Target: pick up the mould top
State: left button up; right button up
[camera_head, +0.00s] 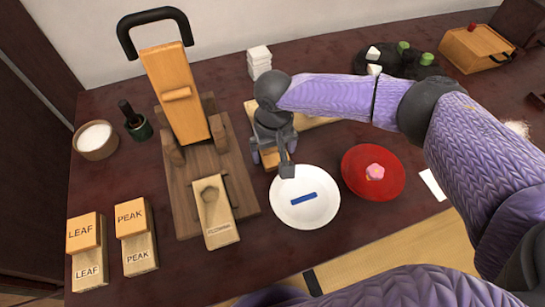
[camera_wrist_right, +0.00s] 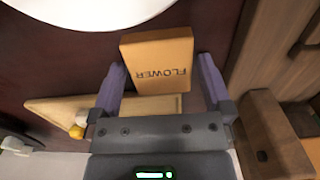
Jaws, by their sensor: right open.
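The mould top is an orange wooden block marked FLOWER (camera_wrist_right: 157,60), seen upside down in the right wrist view. It lies between the two fingers of my right gripper (camera_wrist_right: 162,82), which is open with one finger on each side; I cannot tell whether they touch it. In the head view my right gripper (camera_head: 276,152) hangs over the block (camera_head: 268,159) and hides most of it. A paler mould base (camera_head: 222,236) with a brown lump (camera_head: 210,195) on it sits on the wooden press (camera_head: 185,220). My left gripper is not in view.
A white plate (camera_head: 285,218) with a blue strip (camera_head: 303,199) is close in front of my right gripper. A red plate (camera_head: 355,190) holds a pink sweet (camera_head: 375,172). LEAF (camera_head: 85,236) and PEAK (camera_head: 131,218) blocks stand at left. A light board (camera_head: 315,122) lies behind.

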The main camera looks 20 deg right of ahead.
jog(key=c, duration=1)
